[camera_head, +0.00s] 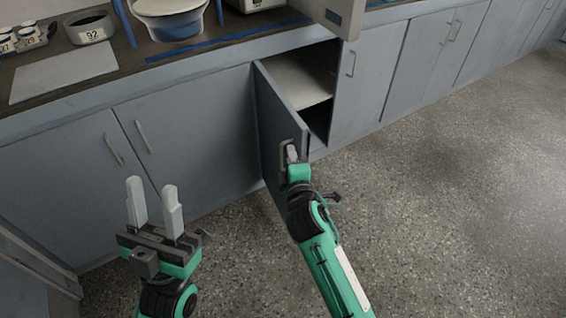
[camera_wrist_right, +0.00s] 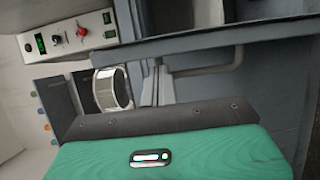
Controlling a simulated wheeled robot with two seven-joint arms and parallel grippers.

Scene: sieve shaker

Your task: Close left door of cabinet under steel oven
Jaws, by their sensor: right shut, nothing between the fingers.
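The left door (camera_head: 279,125) of the cabinet stands open in the head view, swung out from its left hinge side, with the shelf inside (camera_head: 300,80) showing. My right gripper (camera_head: 291,152) is shut and empty beside the door's handle (camera_head: 283,158) near the free edge; contact is unclear. In the right wrist view, its fingers (camera_wrist_right: 158,88) are together just left of a grey bar handle (camera_wrist_right: 212,70). My left gripper (camera_head: 153,188) is open and empty, in front of the closed cabinets on the left. A pale grey panel (camera_head: 343,14) above the cabinet may be part of the oven.
The neighbouring door (camera_head: 358,85) right of the opening is closed. Speckled floor (camera_head: 430,200) is clear on the right. The wrist view shows a control panel (camera_wrist_right: 70,35) with knobs.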

